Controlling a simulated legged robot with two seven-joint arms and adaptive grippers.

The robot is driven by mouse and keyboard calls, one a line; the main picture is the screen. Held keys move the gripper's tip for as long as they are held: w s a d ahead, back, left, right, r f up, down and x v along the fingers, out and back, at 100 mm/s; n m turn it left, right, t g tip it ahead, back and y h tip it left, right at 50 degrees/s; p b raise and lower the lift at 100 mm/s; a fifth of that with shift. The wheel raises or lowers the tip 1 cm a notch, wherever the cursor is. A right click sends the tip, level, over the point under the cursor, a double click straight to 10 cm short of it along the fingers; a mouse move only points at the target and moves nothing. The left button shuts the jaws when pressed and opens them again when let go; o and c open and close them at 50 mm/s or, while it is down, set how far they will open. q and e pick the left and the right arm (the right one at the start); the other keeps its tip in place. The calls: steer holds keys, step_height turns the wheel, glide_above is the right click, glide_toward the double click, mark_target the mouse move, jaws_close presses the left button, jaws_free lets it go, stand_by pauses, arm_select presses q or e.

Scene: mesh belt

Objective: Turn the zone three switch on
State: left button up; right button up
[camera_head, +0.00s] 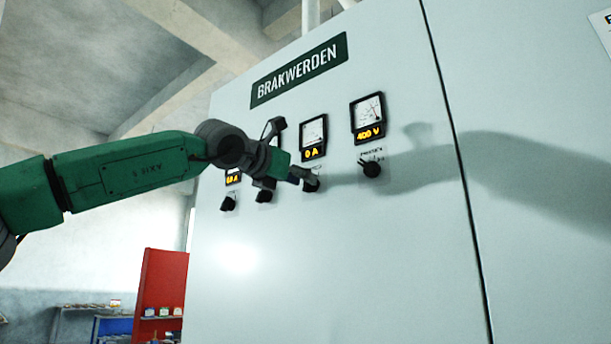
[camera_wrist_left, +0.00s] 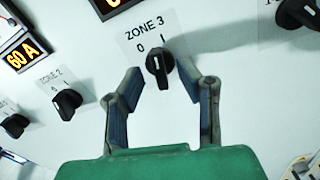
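The zone three switch is a black rotary knob (camera_wrist_left: 158,66) below a "ZONE 3" label marked 0 and I. Its handle stands nearly upright in the left wrist view; I cannot tell exactly which mark it points to. In the head view the knob (camera_head: 312,185) is partly covered by my left gripper. My left gripper (camera_head: 304,178) is open, with one finger on each side of the knob. In the left wrist view, gaps show between the fingers and the knob. The meter (camera_head: 313,137) above this switch reads 0 A. My right gripper is not in view.
The zone two knob (camera_wrist_left: 67,103) sits to the left, with another knob (camera_head: 228,204) beyond it. A further knob (camera_head: 371,169) sits to the right under a 400 V meter (camera_head: 367,118). The pale cabinet front (camera_head: 330,270) is clear below. A red rack (camera_head: 160,290) stands behind.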

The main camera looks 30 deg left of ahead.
arm_select(q)
steer(key=shift+w+f, duration=0.15)
steer(key=shift+w, duration=0.65)
steer(key=shift+s+a, duration=0.1)
jaws_close()
steer(key=m+p, duration=0.3)
steer(key=p, duration=0.1)
steer(key=shift+m, duration=0.4)
jaws_free()
